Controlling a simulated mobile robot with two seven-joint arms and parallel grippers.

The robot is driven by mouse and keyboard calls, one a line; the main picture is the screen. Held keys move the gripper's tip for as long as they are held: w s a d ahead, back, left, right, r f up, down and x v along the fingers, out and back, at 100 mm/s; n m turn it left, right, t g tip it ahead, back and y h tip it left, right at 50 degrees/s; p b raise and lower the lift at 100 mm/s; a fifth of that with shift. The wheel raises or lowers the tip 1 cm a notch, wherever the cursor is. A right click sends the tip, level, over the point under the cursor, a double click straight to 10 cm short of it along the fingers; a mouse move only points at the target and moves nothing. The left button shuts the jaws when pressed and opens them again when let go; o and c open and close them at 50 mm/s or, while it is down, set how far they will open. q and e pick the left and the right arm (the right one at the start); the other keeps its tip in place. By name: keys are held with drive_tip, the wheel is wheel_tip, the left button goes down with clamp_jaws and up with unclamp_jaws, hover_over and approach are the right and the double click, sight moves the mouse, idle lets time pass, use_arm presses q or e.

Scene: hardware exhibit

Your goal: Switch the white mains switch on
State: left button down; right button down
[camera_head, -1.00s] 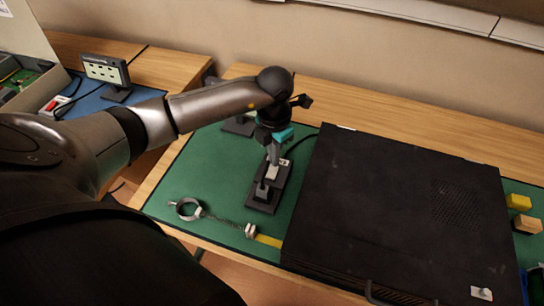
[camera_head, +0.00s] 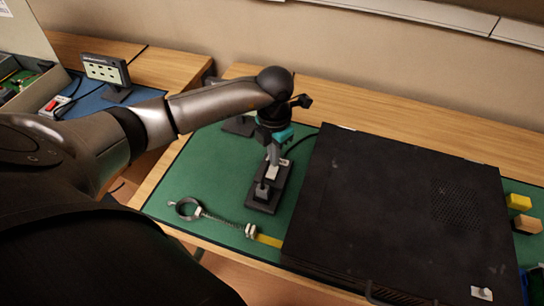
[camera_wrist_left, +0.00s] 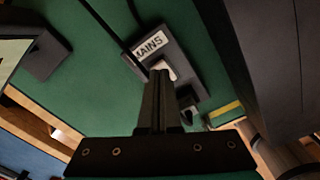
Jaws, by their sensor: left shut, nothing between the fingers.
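The mains switch is a dark block (camera_head: 267,192) on the green mat, with a "MAINS" label (camera_wrist_left: 150,45) and a white rocker (camera_head: 272,173). The rocker also shows in the wrist view (camera_wrist_left: 169,70), partly hidden behind the fingertips. My left gripper (camera_head: 274,157) is shut and empty, pointing down at the rocker end of the block. In the wrist view its fingertips (camera_wrist_left: 158,76) overlap the rocker's edge; I cannot tell whether they touch it. Which way the rocker is tipped is not clear. My right gripper is not in view.
A large black case (camera_head: 400,215) stands close to the right of the switch. A metal ring on a chain (camera_head: 188,208) lies to the front left. A small display (camera_head: 106,70) stands on the left table. Green mat (camera_head: 205,170) is bare left of the switch.

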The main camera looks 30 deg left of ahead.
use_arm(q)
drive_tip(key=shift+f+b, duration=0.75)
drive_tip(key=shift+f, duration=0.2)
idle(0.3)
drive_tip(key=shift+r, duration=0.15)
wheel_tip(320, 180, up, 7)
drive_tip(key=p, duration=0.5)
drive_tip(key=shift+p, duration=0.4)
